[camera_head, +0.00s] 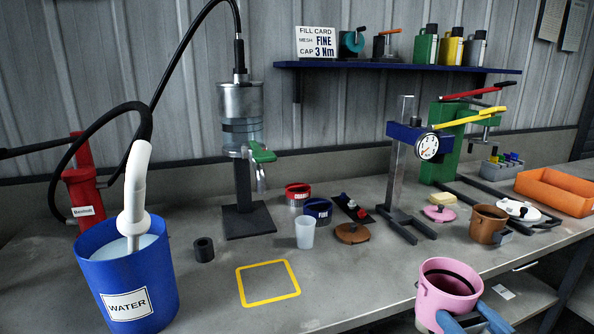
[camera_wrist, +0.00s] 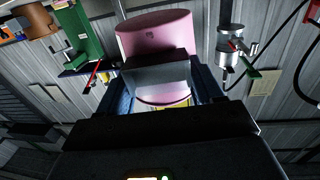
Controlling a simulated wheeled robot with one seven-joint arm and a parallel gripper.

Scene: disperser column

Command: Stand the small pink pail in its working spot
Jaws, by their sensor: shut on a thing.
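The small pink pail (camera_head: 449,287) is in my gripper (camera_head: 477,316) at the lower right of the head view, above the table's front edge. In the wrist view the pail (camera_wrist: 155,38) fills the space between the fingers (camera_wrist: 160,85). A yellow square outline (camera_head: 268,284) is marked on the bench, to the left of the pail, and it is empty. The pail's underside is hidden in the head view.
A blue water bucket (camera_head: 128,280) stands left of the square. A brown pot (camera_head: 487,224) and the gauge press (camera_head: 408,170) stand at the right. Bench between pail and square is clear.

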